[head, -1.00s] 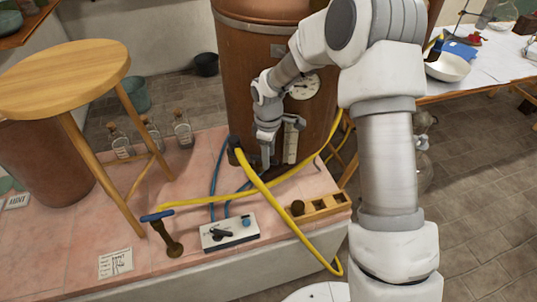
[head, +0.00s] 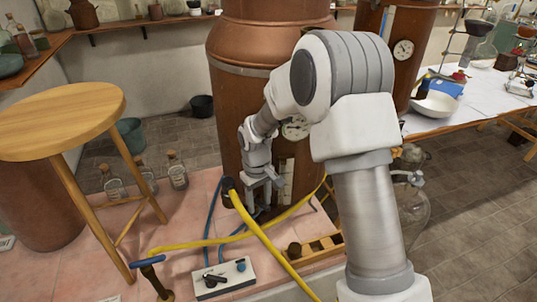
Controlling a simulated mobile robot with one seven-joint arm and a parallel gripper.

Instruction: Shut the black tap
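A white box (head: 224,288) with a black lever-like handle (head: 213,280) and a blue knob (head: 240,266) sits on the pink tiled ledge, low in the head view. A black fitting (head: 228,187) at the upper end of the yellow hose stands by the copper vessel (head: 262,110). I cannot tell for sure which black part is the tap, or its setting. My gripper (head: 262,203) points down in front of the vessel, just right of the black fitting and above and behind the white box. Its fingers are small and partly lost against the dark background; I see nothing clearly held.
Yellow and blue hoses (head: 208,232) cross the ledge. A wooden rack (head: 318,247) lies right of the box. Glass bottles (head: 177,172) stand behind. A white-topped table (head: 455,105) is at right.

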